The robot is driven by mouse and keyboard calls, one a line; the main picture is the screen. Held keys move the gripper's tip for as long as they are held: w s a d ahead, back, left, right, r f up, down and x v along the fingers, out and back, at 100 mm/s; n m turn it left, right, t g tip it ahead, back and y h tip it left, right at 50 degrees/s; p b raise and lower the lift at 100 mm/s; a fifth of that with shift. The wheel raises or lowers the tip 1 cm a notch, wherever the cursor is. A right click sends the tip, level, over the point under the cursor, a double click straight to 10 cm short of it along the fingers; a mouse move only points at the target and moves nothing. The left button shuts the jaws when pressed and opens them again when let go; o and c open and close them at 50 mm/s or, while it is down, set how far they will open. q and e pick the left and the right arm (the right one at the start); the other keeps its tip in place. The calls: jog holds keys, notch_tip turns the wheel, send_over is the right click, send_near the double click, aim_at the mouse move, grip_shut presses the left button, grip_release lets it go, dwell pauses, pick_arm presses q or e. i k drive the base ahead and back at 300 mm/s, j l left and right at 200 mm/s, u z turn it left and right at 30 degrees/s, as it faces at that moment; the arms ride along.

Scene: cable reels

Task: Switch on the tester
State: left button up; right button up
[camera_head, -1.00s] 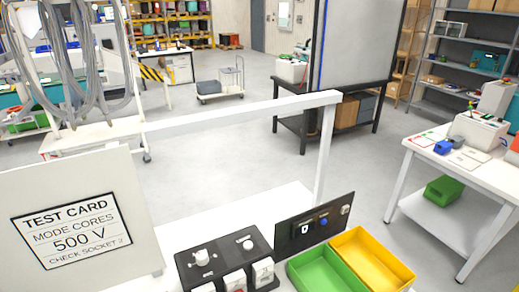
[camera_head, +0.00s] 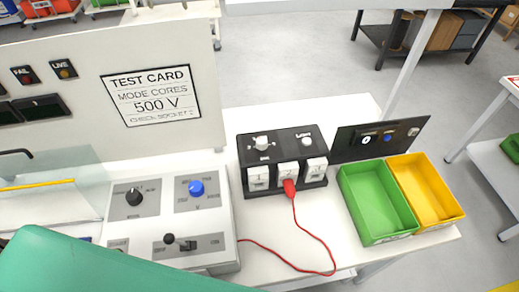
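The tester (camera_head: 220,228) is a pale grey box at the lower left of the table in the head view. Its top has a black knob (camera_head: 134,197), a blue knob (camera_head: 197,188) and a dark lever switch (camera_head: 180,243) with ON marked at its right. The lever's position is hard to tell. A red plug (camera_head: 289,187) sits in the middle socket of the black socket box (camera_head: 284,143), and its red lead runs back toward the tester. The test card (camera_head: 152,96) reads MODE CORES, 500 V, CHECK SOCKET 2. Neither gripper shows.
A green bin (camera_head: 378,203) and a yellow bin (camera_head: 426,191) stand at the right of the table. A dark upright panel (camera_head: 350,145) is behind them. A large teal shape (camera_head: 80,265) covers the lower-left corner. White table top is clear around the red lead.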

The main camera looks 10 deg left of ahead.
aim_at(170, 238)
jog(key=k+j+u, duration=0.1)
jog(key=u, duration=1.15)
jog(key=k+j, duration=0.05)
